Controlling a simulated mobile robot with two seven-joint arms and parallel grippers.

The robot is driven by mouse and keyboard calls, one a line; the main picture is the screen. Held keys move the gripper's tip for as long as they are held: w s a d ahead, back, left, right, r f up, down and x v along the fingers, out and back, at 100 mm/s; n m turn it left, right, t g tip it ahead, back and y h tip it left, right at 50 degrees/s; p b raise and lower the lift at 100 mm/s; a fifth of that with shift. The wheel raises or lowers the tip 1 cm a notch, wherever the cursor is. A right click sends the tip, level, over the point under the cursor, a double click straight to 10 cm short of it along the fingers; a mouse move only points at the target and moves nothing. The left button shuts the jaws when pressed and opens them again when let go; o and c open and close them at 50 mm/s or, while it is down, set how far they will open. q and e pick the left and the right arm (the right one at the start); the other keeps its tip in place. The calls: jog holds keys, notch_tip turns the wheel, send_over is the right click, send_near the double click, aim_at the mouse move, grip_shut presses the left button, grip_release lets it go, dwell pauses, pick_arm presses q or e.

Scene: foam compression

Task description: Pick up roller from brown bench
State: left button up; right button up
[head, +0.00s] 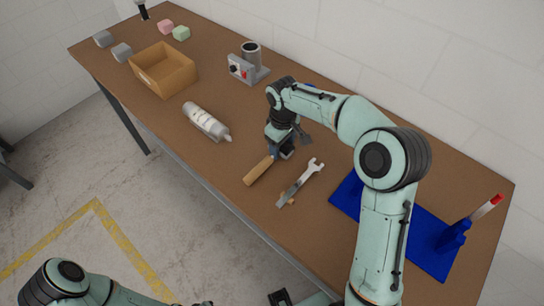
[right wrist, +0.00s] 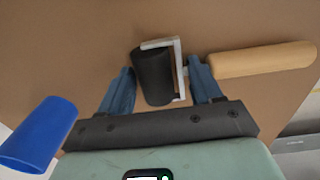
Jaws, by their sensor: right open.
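The roller has a black cylinder (right wrist: 153,76), a grey metal frame and a wooden handle. In the head view its wooden handle (head: 258,170) lies on the brown bench (head: 215,82), and its head is hidden by my right gripper. My right gripper (head: 279,152) points down over the roller. In the right wrist view its two blue fingers (right wrist: 163,86) are open on either side of the black cylinder and frame. The right finger is close to the frame's stem; I cannot tell if it touches.
A wrench (head: 301,182) lies right of the handle. A grey-white tube (head: 206,121) and an open cardboard box (head: 180,78) are further left. A blue mat (head: 350,190) and a blue stand (head: 455,232) are at right.

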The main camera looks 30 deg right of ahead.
jog(key=shift+c, duration=0.3)
jog(key=c, duration=0.9)
jog(key=shift+r, duration=0.1)
jog(key=shift+r, duration=0.1)
